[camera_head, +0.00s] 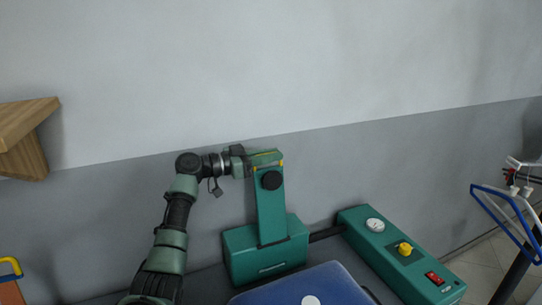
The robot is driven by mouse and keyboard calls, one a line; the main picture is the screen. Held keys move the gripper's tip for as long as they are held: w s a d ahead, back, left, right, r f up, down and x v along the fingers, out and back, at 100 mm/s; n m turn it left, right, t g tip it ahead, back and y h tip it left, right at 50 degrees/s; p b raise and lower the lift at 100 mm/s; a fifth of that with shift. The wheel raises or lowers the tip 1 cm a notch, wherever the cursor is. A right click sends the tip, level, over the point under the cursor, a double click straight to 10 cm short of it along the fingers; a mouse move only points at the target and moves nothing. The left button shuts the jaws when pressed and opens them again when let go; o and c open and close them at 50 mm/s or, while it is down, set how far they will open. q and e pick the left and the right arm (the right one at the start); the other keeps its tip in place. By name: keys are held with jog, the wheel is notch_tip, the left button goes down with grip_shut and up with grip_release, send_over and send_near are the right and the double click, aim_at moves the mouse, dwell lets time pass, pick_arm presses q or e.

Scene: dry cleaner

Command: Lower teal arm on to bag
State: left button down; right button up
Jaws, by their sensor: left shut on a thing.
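The teal arm (271,215) stands upright from a teal base box (258,257), with a round black knob near its top. My left gripper (262,164) is at the top end of the teal arm and is shut on it. My left arm comes up from the bottom, to the left of the box. A blue flat thing (340,287) with a white round spot lies in front of the base box, cut off by the bottom edge; it may be the bag, but I cannot tell. The teal arm is apart from it. My right gripper is not in view.
A teal control panel (425,284) with a gauge (375,225), a yellow knob (404,248) and a red switch (434,278) stands at the right. Blue and white hangers (507,211) are at the far right. A wooden shelf (25,122) juts out at the left. A grey wall is behind.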

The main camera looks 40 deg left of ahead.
pick_arm(q)
jog(key=shift+a+r, duration=0.1)
jog(key=shift+r, duration=0.1)
dwell(0.7)
jog(key=shift+s+d+f+b, duration=0.2)
jog(key=shift+d+b, duration=0.2)
jog(key=shift+b, duration=0.3)
jog(key=s+d+f+m+b, duration=0.1)
jog(key=s+d+m+b, duration=0.2)
jog(key=d+b, duration=0.4)
jog(key=s+d+f+m+b, duration=0.1)
jog(key=s+d+m+b, duration=0.3)
jog(key=d+b, duration=0.3)
jog(key=shift+s+d+f, duration=0.15)
jog(key=shift+s+d, duration=0.15)
jog(key=shift+d, duration=0.05)
jog(key=c, duration=1.5)
grip_release()
